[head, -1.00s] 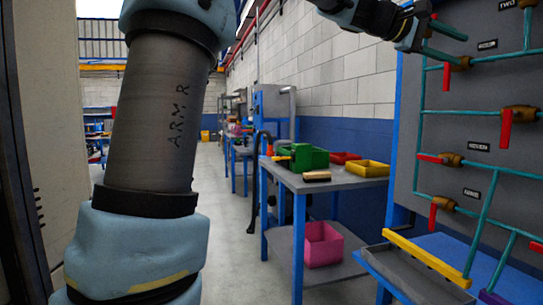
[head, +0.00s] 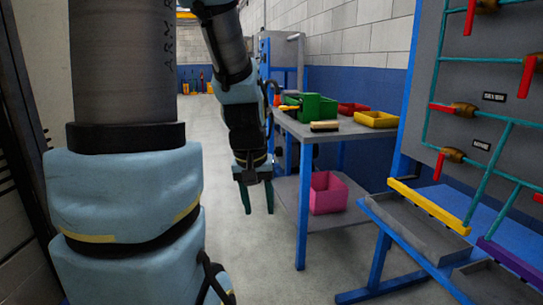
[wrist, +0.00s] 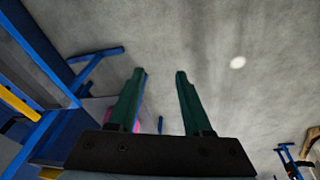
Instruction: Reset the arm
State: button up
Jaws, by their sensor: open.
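My gripper (head: 258,196) hangs with its two green fingers pointing down over the bare floor, left of the grey-topped table. The fingers are apart with nothing between them. The wrist view shows the same open gripper (wrist: 160,100) above the grey floor. My arm reaches in from the left of the head view, with its lower links close to the camera. The panel (head: 470,110) with teal pipes and red-handled valves stands at the right, well away from my gripper.
The grey-topped table (head: 345,128) holds a green bin (head: 318,108), a yellow tray (head: 376,119), a red tray (head: 352,107) and a brush. A pink bin (head: 328,193) sits on its lower shelf. A blue-framed bench (head: 377,262) stands at the right. The floor ahead is clear.

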jog(key=s+a+f+p, duration=0.1)
jog(key=s+a, duration=0.3)
jog(key=w+d+p+v, duration=0.1)
jog(key=w+p+v, duration=0.1)
jog(key=p+v, duration=1)
jog(key=shift+d+r+m+g+y+p, duration=0.15)
jog(key=shift+r+m+g+y+p, duration=0.2)
jog(key=shift+r+p, duration=0.4)
jog(key=shift+w+f, duration=0.1)
jog(key=shift+w, duration=0.05)
